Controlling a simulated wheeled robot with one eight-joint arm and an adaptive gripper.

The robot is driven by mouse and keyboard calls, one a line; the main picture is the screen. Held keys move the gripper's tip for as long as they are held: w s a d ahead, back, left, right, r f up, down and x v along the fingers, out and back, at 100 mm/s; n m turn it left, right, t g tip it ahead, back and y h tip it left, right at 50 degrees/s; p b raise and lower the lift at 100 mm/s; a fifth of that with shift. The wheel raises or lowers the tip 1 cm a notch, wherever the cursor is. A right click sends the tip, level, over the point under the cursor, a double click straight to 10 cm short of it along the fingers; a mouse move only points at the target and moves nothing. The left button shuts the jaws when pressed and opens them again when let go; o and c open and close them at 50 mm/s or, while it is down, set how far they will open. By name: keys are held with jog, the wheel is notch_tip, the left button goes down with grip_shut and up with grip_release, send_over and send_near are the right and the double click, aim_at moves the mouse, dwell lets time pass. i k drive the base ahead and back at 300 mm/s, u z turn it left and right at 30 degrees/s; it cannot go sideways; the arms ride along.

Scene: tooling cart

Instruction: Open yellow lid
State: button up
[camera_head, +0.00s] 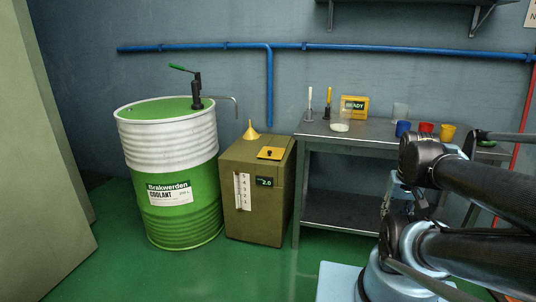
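The yellow lid (270,153) is a small flat plate with a dark knob on it. It lies on the top of an olive-brown box (262,212) that stands on the floor, and it looks closed. Dark arm links of mine fill the right side of the view, well to the right of the box. I cannot make out my gripper's fingers in this view.
A yellow funnel (250,131) stands behind the lid. A green and white coolant drum (172,215) with a pump (196,95) is left of the box. A grey metal table (350,133) with cups and a yellow sign (354,106) stands close on the right. Green floor in front is clear.

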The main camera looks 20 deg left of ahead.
aim_at(266, 152)
jog(key=u, duration=0.4)
jog(key=i, duration=1.15)
jog(key=z, duration=0.25)
